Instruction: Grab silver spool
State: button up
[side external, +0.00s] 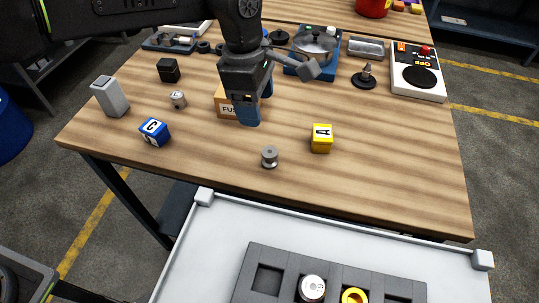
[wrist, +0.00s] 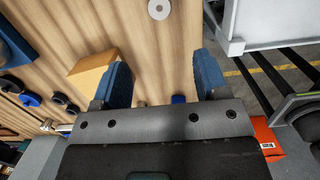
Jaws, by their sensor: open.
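The silver spool (side external: 270,157) stands upright on the wooden table near its front edge. A round silver top with a centre hole, apparently the same spool (wrist: 158,9), shows at the top edge of the wrist view. My gripper (side external: 256,100) has blue fingers and is above the table, behind the spool and a little left of it. In the wrist view my gripper (wrist: 163,75) is open, with nothing between its fingers. It is apart from the spool.
A cardboard box (side external: 228,105) is beside my fingers. A yellow cube (side external: 322,138) is right of the spool; a blue cube (side external: 155,132) and a small can (side external: 178,99) are left. A white tray (side external: 215,235) with a grey slotted holder (side external: 262,253) lies in front of the table.

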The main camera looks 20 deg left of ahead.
aim_at(269, 152)
jog(key=f, duration=0.4)
jog(key=d+f, duration=0.1)
jog(key=f, duration=0.4)
jog(key=d+f, duration=0.1)
jog(key=f, duration=0.4)
jog(key=shift+d, duration=0.25)
jog(key=c, duration=1)
